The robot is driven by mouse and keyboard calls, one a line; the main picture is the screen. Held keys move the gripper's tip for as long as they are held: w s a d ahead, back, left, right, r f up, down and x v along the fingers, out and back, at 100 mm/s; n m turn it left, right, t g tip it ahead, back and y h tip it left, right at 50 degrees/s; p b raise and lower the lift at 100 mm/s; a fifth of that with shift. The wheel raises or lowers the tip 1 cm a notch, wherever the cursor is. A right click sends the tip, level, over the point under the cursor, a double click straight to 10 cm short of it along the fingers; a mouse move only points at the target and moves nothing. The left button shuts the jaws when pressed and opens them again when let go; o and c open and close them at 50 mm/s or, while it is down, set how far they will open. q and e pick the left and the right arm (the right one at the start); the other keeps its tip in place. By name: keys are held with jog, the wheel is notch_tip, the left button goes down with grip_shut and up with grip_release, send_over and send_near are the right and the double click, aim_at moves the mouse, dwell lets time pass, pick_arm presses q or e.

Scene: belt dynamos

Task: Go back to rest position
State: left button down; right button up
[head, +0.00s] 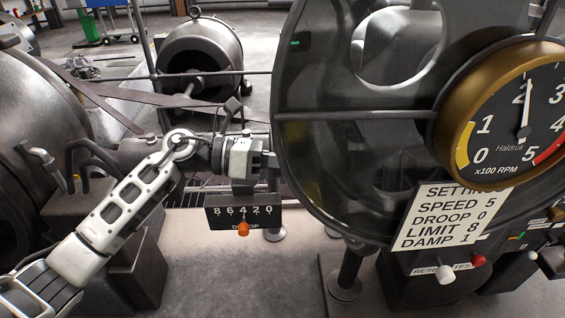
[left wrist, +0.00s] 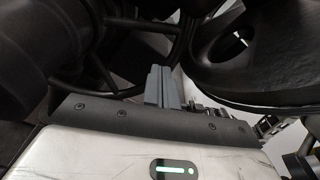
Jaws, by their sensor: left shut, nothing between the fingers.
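My left arm comes in from the left in the head view, with its white links stretched out to the middle. My left gripper (head: 270,160) is beside the left rim of the large dark wheel. I cannot tell whether it touches the rim. Its fingers (left wrist: 159,86) are together and empty in the left wrist view. The droop plate (head: 243,213), with a row of numbers and an orange knob (head: 243,229), is just below the gripper. My right gripper is not in view.
The large dark wheel (head: 300,185) fills the middle right. A brass-rimmed gauge (head: 521,112) reads about 2. A settings card (head: 452,216) hangs above white and red knobs (head: 445,274). Belts and a cylindrical machine (head: 200,60) stand behind. Grey floor (head: 230,285) is open at the front.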

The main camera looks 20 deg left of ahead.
pick_arm(q)
jog(key=s+a+f+m+t+y+p, duration=0.2)
jog(key=s+f+m+y, duration=0.4)
jog(key=m, duration=0.8)
jog(key=s+a+f+m+t+y+p, duration=0.2)
jog(key=s+f+m+y, duration=0.4)
jog(key=s+f+m, duration=0.6)
jog(key=m+t+p, duration=0.1)
jog(key=m+t, duration=0.1)
jog(key=shift+t+y, duration=0.3)
jog(key=shift+y, duration=0.1)
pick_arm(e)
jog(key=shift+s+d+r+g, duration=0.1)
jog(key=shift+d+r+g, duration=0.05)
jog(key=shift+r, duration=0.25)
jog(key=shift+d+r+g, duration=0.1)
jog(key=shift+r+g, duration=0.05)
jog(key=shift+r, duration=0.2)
